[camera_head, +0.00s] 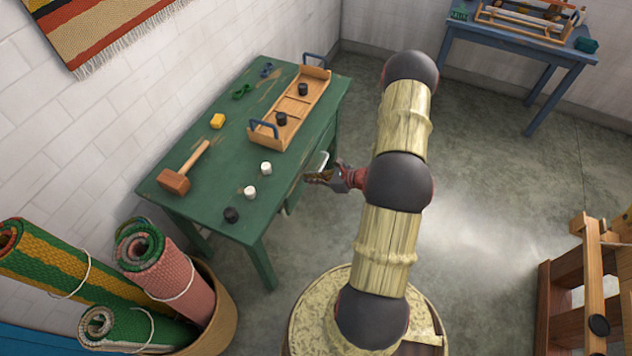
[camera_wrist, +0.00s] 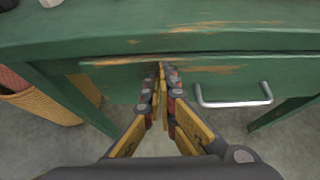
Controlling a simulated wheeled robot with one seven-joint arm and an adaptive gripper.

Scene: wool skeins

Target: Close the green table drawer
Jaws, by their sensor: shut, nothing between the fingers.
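The green table (camera_head: 225,195) stands against the left wall. Its drawer front (camera_wrist: 220,76) shows in the wrist view just under the tabletop edge, with worn bare-wood patches. The silver drawer handle (camera_wrist: 234,101) is right of my fingers; it also shows in the head view (camera_head: 318,164). My gripper (camera_wrist: 162,68) is shut and empty, its tips at the drawer front, left of the handle. I cannot tell whether they touch it. In the head view my gripper (camera_head: 312,178) is at the table's right edge. How far the drawer stands out is hard to tell.
On the tabletop are a wooden tray (camera_head: 296,105), a mallet (camera_head: 182,175), a yellow block (camera_head: 217,121) and small black and white pieces. A basket of rolled rugs (camera_head: 215,310) stands at lower left.

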